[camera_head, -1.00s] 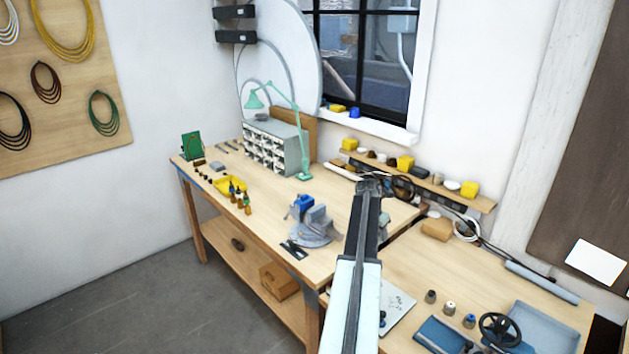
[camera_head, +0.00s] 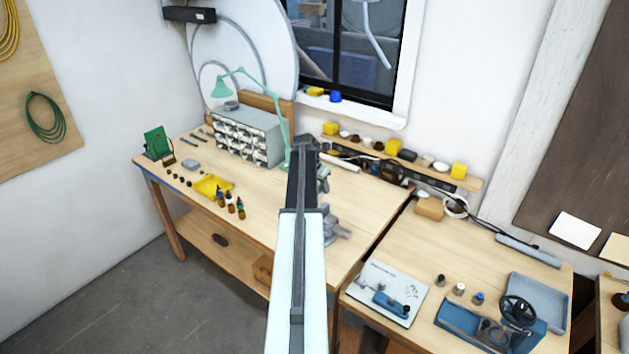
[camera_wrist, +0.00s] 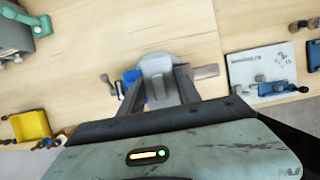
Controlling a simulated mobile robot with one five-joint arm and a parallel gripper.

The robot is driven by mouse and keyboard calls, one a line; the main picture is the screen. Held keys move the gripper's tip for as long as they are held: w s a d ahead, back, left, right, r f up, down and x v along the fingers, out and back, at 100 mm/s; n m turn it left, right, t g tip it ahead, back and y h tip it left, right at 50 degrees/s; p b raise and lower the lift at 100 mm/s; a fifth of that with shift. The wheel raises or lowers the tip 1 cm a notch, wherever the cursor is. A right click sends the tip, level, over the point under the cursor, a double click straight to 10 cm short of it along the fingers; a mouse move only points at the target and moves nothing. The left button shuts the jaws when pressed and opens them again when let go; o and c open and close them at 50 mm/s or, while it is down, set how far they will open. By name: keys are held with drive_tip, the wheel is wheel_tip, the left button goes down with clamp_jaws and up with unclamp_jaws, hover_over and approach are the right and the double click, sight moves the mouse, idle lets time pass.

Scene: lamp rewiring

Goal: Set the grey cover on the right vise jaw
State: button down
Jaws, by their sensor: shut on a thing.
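My gripper (camera_wrist: 160,82) is shut on a small grey piece (camera_wrist: 158,91), which I take to be the grey cover. It shows between the two dark fingers in the wrist view. The vise (camera_wrist: 157,63) lies just beyond and below the fingertips, its grey rounded body partly hidden by them. A blue cover (camera_wrist: 131,76) shows at the vise's left side. In the head view my arm hides most of the vise (camera_head: 335,228); only its right side shows. Whether the grey piece touches the right jaw cannot be told.
A green lamp (camera_head: 286,140) and a drawer cabinet (camera_head: 245,137) stand at the back left. A yellow tray (camera_head: 212,187) with small bottles is left of my arm. A white board (camera_head: 372,283) and a blue machine (camera_head: 505,325) are on the right bench.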

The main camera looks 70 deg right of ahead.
sight(322, 207)
drive_tip(key=shift+s, duration=0.2)
drive_tip(key=shift+w+f+b, duration=0.1)
drive_tip(key=shift+f+b, duration=1.2)
wheel_tip(322, 207, down, 7)
drive_tip(key=b, duration=0.7)
drive_tip(key=shift+f, duration=0.2)
drive_tip(key=c, duration=0.8)
unclamp_jaws()
drive_tip(key=shift+o, duration=0.2)
drive_tip(key=shift+r, duration=0.15)
drive_tip(key=p+v, duration=0.7)
drive_tip(key=v, duration=0.1)
drive_tip(key=shift+f, duration=0.25)
